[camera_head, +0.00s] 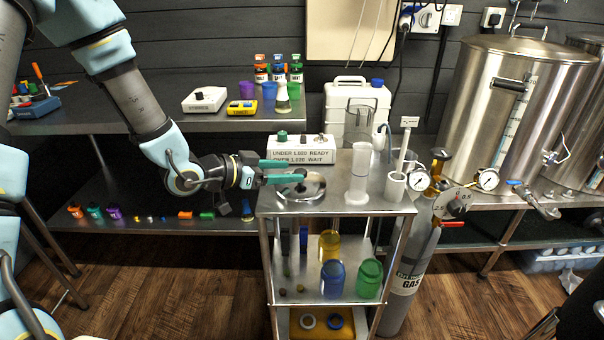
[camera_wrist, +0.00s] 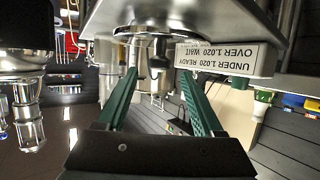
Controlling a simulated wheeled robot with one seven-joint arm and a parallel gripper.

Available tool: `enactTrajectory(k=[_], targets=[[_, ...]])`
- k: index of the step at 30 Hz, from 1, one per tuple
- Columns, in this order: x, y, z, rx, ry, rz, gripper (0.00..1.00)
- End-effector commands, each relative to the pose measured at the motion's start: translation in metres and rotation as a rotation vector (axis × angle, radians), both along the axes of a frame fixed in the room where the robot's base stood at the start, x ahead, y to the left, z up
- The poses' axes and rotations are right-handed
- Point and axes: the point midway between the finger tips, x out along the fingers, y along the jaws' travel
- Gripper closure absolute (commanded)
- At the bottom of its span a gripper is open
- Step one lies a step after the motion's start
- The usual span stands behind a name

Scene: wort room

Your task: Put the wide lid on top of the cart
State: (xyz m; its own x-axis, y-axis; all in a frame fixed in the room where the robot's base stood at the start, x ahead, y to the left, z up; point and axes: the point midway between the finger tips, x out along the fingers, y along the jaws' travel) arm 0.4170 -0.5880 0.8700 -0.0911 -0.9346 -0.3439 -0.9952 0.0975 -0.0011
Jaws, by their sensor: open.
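The wide lid (camera_head: 301,191) is a shiny round metal disc lying flat on the left part of the steel cart's top (camera_head: 334,194). My gripper (camera_head: 309,171) reaches in from the left, its two green fingers open just above the lid, with nothing seen held between them. In the wrist view, which looks upside down, my open fingers (camera_wrist: 160,74) spread below a shiny metal round (camera_wrist: 145,30), apparently the lid, against the cart top (camera_wrist: 185,14). Whether a finger touches the lid cannot be told.
A clear cylinder (camera_head: 358,178) and a white tube holder (camera_head: 395,188) stand on the cart's right part. A labelled box (camera_head: 300,153) is behind the lid. A gas bottle (camera_head: 407,285) stands right of the cart.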

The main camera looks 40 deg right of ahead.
Motion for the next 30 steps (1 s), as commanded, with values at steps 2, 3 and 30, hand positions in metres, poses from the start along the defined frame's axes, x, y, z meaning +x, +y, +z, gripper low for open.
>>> enactTrajectory(k=[2,3,30], targets=[[0.003,0.015,0.005,0.0,-0.002,0.003,0.31],[0.003,0.021,0.008,-0.001,-0.002,0.002,0.31],[0.14,0.251,0.003,0.62,0.055,0.771,0.31]])
